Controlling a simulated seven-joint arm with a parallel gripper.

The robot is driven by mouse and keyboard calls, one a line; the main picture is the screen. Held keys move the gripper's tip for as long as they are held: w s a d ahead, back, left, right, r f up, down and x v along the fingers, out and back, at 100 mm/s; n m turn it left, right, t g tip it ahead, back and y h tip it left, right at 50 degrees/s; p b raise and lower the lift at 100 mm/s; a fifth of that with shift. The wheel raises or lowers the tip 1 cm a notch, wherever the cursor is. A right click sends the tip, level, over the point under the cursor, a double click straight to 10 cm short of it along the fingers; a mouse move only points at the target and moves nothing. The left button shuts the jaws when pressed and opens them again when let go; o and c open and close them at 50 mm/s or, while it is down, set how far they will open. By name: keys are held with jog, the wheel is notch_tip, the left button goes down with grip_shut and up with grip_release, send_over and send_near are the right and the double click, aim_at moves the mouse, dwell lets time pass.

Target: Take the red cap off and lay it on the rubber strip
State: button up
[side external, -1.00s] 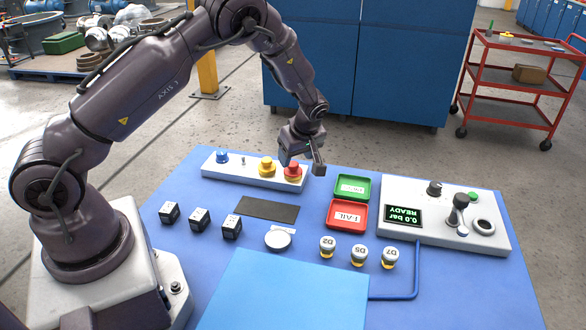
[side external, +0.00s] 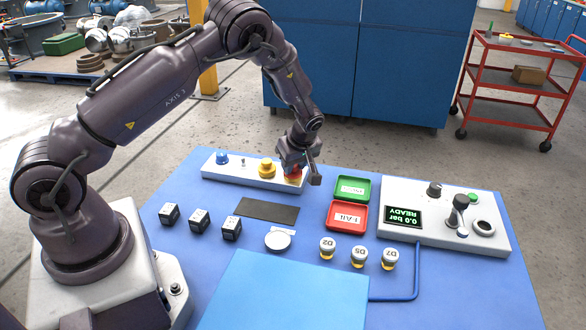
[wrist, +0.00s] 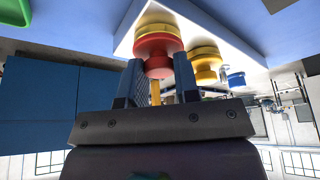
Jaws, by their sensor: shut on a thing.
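The red cap (wrist: 158,52) sits on a yellow base at the right end of the white panel (side external: 240,177). My gripper (wrist: 158,85) is shut on the red cap, with one finger on each side of it. In the side external view my gripper (side external: 293,168) comes down over the cap and hides most of it. The cap appears still seated on its base. The rubber strip (side external: 267,210), dark and flat, lies bare on the blue table in front of the panel.
A yellow cap (side external: 267,168) stands close left of the gripper, and a blue cap (side external: 222,158) is farther left. Green (side external: 352,188) and red (side external: 347,217) trays lie to the right. Small black blocks (side external: 200,220) and a round white disc (side external: 277,241) are near the strip.

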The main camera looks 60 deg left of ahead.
jog(key=shift+r, duration=0.15)
jog(key=shift+r, duration=0.3)
notch_tip(320, 180, up, 2)
jog(key=shift+r, duration=0.15)
jog(key=s+d+r, duration=0.2)
jog(key=s+r, duration=0.2)
jog(key=s, duration=0.3)
jog(key=s+d+r, duration=0.2)
jog(key=s+r, duration=0.3)
jog(key=s, duration=0.2)
jog(key=m+t+h, duration=0.1)
jog(key=m+t, duration=0.2)
jog(key=m, duration=0.6)
send_over(282, 210)
jog(key=s+d, duration=0.1)
notch_tip(282, 210, down, 11)
jog(key=shift+f, duration=2.4)
